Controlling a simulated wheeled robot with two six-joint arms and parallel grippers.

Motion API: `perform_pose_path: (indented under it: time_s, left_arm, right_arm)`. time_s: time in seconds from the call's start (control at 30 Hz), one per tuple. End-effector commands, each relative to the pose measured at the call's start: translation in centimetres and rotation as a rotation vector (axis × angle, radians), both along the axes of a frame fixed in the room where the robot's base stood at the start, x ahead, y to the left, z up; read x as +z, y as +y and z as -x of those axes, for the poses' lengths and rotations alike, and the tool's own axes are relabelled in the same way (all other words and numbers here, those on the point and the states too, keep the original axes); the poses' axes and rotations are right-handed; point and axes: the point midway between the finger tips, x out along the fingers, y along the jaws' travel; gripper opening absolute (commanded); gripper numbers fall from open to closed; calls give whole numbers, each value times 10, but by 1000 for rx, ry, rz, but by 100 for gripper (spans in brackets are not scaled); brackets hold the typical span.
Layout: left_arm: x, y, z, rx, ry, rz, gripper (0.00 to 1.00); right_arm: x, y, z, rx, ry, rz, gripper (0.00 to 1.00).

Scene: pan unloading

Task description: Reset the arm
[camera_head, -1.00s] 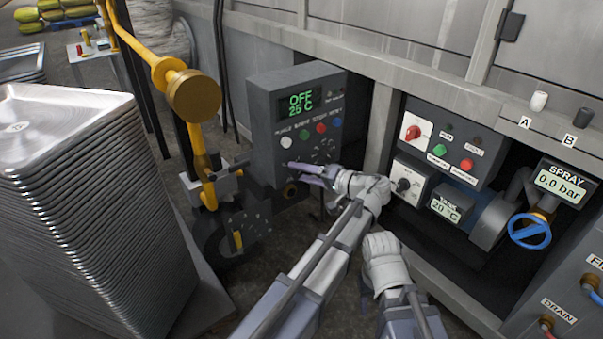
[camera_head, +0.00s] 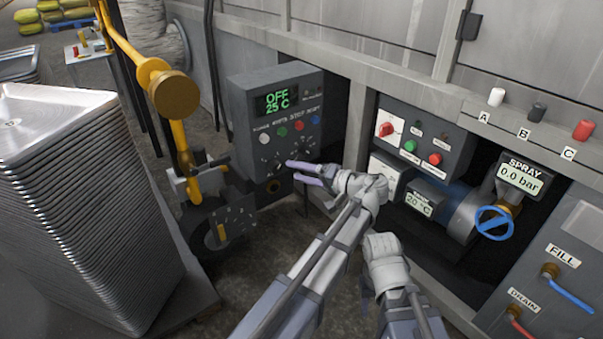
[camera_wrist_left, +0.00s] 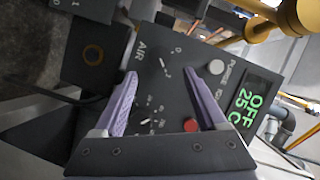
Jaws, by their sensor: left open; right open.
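My left gripper (camera_head: 300,172) is in front of the lower right part of the grey control box (camera_head: 240,115), whose display reads OFF and 25 C. In the left wrist view, the left gripper's two purple fingers (camera_wrist_left: 172,88) are spread apart with nothing between them. The box's panel (camera_wrist_left: 172,55) shows behind them, with a white button, a red button (camera_wrist_left: 191,125) and the word AIR. I cannot tell whether the fingers touch the panel. My right arm's white wrist shows at lower middle in the head view; its fingers are hidden.
A tall stack of metal trays (camera_head: 100,230) stands at left. A yellow pipe (camera_head: 180,140) rises beside the control box. At right are a switch panel (camera_head: 425,130), a blue valve wheel (camera_head: 493,223) and a FILL/DRAIN panel (camera_head: 540,285). Bare floor shows around my arms.

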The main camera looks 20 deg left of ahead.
Motion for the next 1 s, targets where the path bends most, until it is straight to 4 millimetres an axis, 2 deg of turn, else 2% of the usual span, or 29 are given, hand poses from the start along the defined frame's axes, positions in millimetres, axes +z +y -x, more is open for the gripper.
perform_pose_path:
  time_s: [0.37,0.47,0.57,0.73,0.8,0.9,1.0]
  left_arm:
    - [1,1,0,1,0,0,74]
    - [-5,7,5,6,18,27,74]
    - [-29,22,23,18,77,125,74]
    - [-97,44,76,29,239,445,74]
    - [-122,42,99,22,297,592,74]
    - [-149,33,126,-1,356,781,74]
    - [-166,20,147,-30,391,936,74]
  right_arm:
    - [1,0,0,0,0,0,50]
    - [1,0,0,0,0,0,50]
    - [1,0,0,0,0,0,50]
    - [1,0,0,0,0,0,50]
    - [1,0,0,0,0,0,50]
    - [1,0,0,0,0,0,50]
    - [1,0,0,0,0,0,50]
